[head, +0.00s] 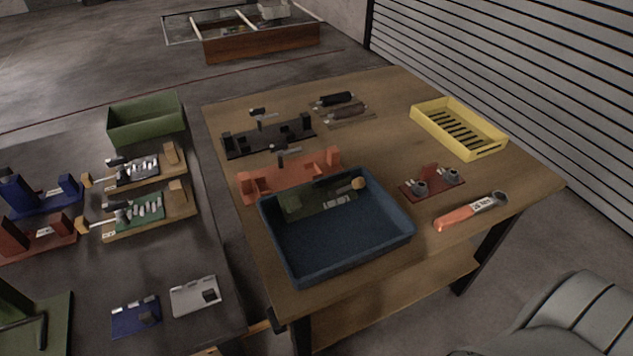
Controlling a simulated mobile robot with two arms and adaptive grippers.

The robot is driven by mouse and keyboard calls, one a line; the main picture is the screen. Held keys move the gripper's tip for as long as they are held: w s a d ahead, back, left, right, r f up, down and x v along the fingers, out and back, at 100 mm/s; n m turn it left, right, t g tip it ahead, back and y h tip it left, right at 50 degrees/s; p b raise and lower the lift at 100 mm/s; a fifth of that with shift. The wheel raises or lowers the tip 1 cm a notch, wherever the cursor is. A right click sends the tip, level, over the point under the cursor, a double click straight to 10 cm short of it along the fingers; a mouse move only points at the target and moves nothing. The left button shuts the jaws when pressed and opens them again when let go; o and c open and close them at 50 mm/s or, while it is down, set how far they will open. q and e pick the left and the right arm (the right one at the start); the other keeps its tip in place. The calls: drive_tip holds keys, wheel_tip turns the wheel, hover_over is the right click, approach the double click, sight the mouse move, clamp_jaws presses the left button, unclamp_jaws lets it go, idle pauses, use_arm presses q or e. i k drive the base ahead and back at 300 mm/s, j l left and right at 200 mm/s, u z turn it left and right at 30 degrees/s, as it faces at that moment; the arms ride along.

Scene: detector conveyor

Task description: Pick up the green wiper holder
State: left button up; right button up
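I cannot tell for sure which green thing is the wiper holder. A flat green piece (292,205) lies inside the blue bin (345,243), at its far left, with small parts beside it. A larger green piece with a dark bar (40,312) is cut off by the lower left edge, on the dark table. A green board (148,211) sits in a wooden holder on the same table. Neither of my grippers shows in the head view.
A green bin (145,122) stands on the dark table's far side. The wooden table (395,95) also bears orange (290,176) and black (268,137) fixtures, a yellow tray (458,128), a red plate (432,182) and an orange-handled tool (470,211). A narrow gap separates the tables.

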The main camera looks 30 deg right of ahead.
sight(321, 195)
drive_tip(key=l, duration=0.95)
drive_tip(key=k+l+u, duration=0.1)
drive_tip(key=l, duration=0.9)
